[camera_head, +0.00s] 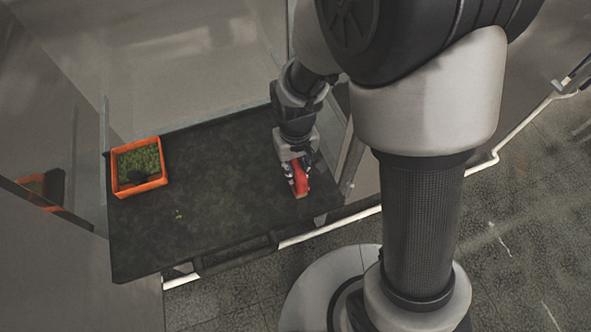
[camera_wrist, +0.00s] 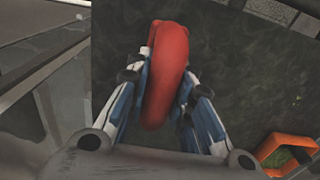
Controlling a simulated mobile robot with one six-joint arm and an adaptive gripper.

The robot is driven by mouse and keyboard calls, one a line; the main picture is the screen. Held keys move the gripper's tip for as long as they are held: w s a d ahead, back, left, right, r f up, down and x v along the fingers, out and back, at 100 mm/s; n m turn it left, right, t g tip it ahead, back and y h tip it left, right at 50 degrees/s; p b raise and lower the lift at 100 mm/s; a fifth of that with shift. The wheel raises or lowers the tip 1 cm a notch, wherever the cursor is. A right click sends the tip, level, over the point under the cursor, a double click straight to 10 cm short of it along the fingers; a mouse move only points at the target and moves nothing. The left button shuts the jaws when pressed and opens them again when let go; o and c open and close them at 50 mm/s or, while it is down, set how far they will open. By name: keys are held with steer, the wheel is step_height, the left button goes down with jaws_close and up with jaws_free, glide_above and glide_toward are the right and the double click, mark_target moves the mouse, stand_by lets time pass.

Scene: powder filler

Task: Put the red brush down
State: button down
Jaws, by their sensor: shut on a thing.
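The red brush (camera_head: 300,180) is between the fingers of my gripper (camera_head: 295,172), over the right end of the dark table (camera_head: 215,225). In the wrist view the red brush (camera_wrist: 165,75) stands out as a rounded red body between the two blue and white fingers of my gripper (camera_wrist: 165,95), which are shut on it. I cannot tell whether the brush touches the table top.
An orange bin (camera_head: 139,184) with green contents and a dark object in it stands at the table's left end; its corner shows in the wrist view (camera_wrist: 268,147). The table's middle is mostly clear, with small green specks (camera_head: 179,215). Grey walls stand behind and left.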

steer(key=shift+f+b, duration=0.35)
steer(key=shift+f, duration=1.5)
steer(key=shift+f, duration=0.15)
steer(key=c, duration=1.4)
jaws_free()
